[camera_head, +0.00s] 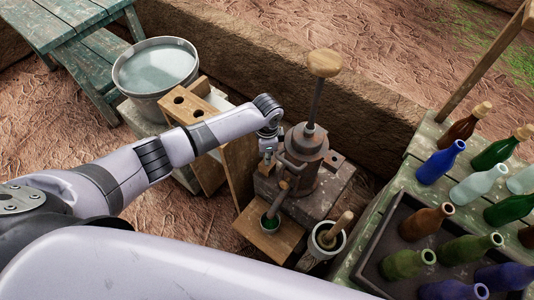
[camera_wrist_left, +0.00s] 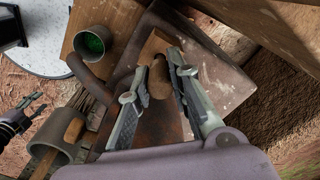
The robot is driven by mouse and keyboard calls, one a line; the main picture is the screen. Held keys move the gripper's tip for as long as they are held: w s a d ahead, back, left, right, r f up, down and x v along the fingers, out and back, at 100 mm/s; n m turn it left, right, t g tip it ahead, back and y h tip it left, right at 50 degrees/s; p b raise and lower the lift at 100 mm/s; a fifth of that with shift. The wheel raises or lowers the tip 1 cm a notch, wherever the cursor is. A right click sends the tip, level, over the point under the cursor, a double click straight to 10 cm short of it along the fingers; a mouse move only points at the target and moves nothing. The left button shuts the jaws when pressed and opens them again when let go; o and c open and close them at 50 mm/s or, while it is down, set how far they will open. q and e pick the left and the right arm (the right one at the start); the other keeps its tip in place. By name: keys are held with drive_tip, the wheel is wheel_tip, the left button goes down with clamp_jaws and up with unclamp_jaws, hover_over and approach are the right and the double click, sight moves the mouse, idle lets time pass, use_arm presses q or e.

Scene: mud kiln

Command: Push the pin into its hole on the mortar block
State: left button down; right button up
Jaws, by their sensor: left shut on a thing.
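My left gripper (camera_head: 268,150) reaches in from the left beside the dark metal press body (camera_head: 304,160), which stands on a block-like base (camera_head: 325,200). In the left wrist view, my left gripper (camera_wrist_left: 158,68) is shut on a brown, rounded pin (camera_wrist_left: 160,88) between its fingers.
A rod with a wooden knob (camera_head: 325,63) rises from the press. A small green-filled cup (camera_head: 270,222) stands below its spout, beside a pot with a wooden pestle (camera_head: 338,226). A bucket (camera_head: 155,68) stands upper left. Several bottles (camera_head: 442,162) crowd the right table.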

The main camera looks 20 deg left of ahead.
use_arm(q)
drive_tip(key=shift+f+b, duration=0.9)
drive_tip(key=shift+f, duration=0.5)
drive_tip(key=c, duration=1.4)
unclamp_jaws()
drive_tip(key=shift+r, duration=0.1)
wheel_tip(320, 180, up, 12)
drive_tip(key=shift+f, duration=0.1)
